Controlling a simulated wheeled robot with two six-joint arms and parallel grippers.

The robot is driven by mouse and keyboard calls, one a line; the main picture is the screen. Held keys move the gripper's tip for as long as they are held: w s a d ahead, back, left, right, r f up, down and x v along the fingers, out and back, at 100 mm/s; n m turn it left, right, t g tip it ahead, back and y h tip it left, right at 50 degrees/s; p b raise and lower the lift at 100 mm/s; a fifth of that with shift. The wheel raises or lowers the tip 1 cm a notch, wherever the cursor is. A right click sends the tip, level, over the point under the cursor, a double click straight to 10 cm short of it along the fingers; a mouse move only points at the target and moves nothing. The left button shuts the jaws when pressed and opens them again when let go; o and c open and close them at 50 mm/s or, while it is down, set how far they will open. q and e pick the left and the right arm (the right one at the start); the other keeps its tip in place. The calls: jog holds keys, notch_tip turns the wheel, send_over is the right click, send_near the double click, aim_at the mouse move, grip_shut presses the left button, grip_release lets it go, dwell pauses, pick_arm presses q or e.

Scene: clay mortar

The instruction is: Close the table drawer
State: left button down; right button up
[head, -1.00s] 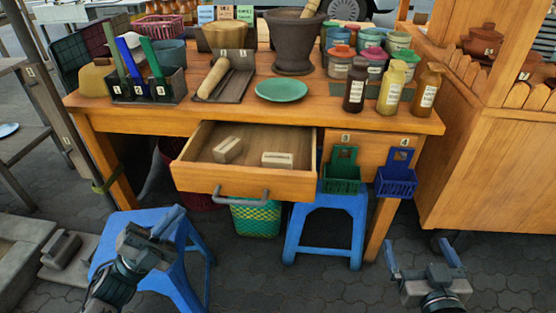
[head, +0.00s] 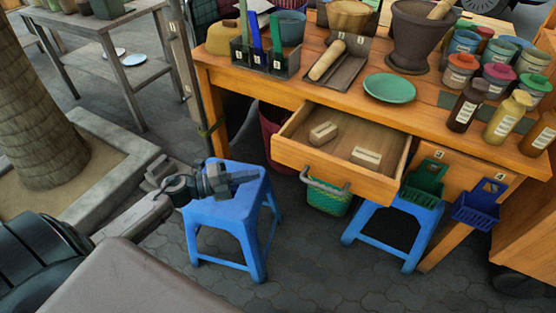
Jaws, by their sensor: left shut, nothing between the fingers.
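The wooden table (head: 300,88) stands in the middle and right of the head view. Its drawer (head: 330,171) is pulled well out toward me. A grey bar handle (head: 325,186) is on the drawer's front, and two small pale blocks (head: 323,133) (head: 366,157) lie inside. My left gripper (head: 248,178) is shut and empty. It appears over the near blue stool's top, to the left of the drawer and apart from the handle. My right gripper is out of view.
Blue stools (head: 222,207) (head: 393,232) stand in front of and under the table. A green basket (head: 328,200) is below the drawer. Green and blue holders (head: 424,180) (head: 480,204) hang on the table front. Jars, a mortar (head: 418,35) and a green plate (head: 389,88) are on top.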

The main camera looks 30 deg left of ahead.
aim_at(292, 158)
pick_arm(q)
jog(key=shift+w+d+p, duration=0.15)
jog(key=shift+w+d, duration=0.6)
jog(key=shift+w, duration=0.6)
jog(key=shift+w+d+p, duration=0.1)
jog(key=shift+w+d, duration=0.65)
jog(key=shift+w, duration=0.55)
jog(key=shift+w+d+p, duration=0.15)
jog(key=shift+w+d, duration=0.6)
jog(key=shift+w, duration=0.6)
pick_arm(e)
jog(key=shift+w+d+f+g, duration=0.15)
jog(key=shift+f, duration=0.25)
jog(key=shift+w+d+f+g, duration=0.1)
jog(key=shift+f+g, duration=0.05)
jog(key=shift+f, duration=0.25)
